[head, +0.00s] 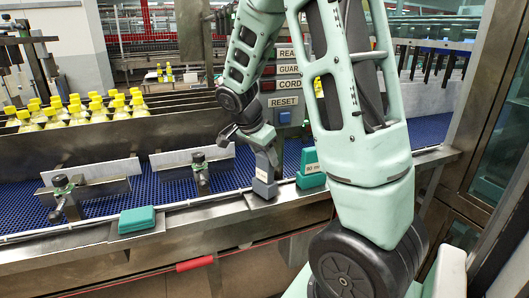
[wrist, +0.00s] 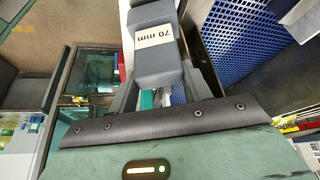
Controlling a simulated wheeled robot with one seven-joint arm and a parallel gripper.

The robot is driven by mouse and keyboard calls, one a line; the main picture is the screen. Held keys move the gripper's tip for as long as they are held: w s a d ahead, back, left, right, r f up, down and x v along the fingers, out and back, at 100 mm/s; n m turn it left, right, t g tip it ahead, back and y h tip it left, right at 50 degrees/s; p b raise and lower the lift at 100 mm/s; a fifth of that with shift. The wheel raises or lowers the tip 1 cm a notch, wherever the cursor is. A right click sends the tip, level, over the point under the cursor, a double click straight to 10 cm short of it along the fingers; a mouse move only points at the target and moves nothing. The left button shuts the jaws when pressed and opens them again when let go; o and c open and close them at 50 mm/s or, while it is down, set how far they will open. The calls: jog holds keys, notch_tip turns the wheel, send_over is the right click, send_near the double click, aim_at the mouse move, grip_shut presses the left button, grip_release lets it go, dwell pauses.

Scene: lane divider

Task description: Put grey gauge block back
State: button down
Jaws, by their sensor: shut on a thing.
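The grey gauge block (head: 265,187) is between the fingers of my gripper (head: 266,158) in the head view, at the metal ledge along the front of the conveyor. In the wrist view the grey gauge block (wrist: 156,68) carries a white label reading 70 mm. My gripper is shut on it. The block looks upright, with its lower end close to the ledge. I cannot tell whether it touches the ledge.
A teal block (head: 310,170) with a white label stands just right of the grey one. A teal block (head: 137,219) lies on a small plate further left. Metal dividers (head: 92,175) with black knobs stand over the blue belt (head: 155,190). Yellow-capped bottles (head: 80,112) fill the lane behind.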

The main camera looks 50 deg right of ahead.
jog(key=shift+f, duration=0.25)
jog(key=shift+f, duration=0.15)
jog(key=c, duration=0.7)
grip_release()
jog(key=shift+o, duration=0.2)
jog(key=shift+r, duration=0.2)
